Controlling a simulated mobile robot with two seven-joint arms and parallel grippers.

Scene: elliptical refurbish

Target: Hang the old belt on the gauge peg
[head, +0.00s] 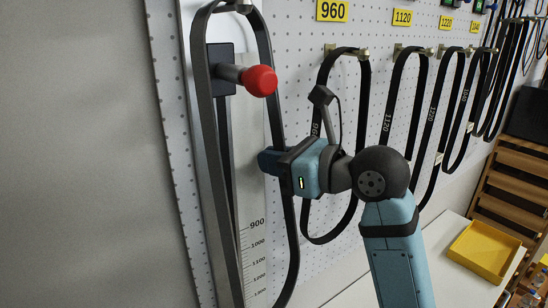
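My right gripper (268,160) is at the right strand, below the red knob. Its fingers overlap the strand and are seen nearly end-on, so I cannot tell whether they are closed on it. My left gripper is out of view.
The red knob (260,81) sticks out from a dark block on the gauge. Several other belts (325,237) hang from labelled pegs on the white pegboard to the right. A yellow tray (484,250) lies on the pale worktop at lower right, near a wooden rack (515,185).

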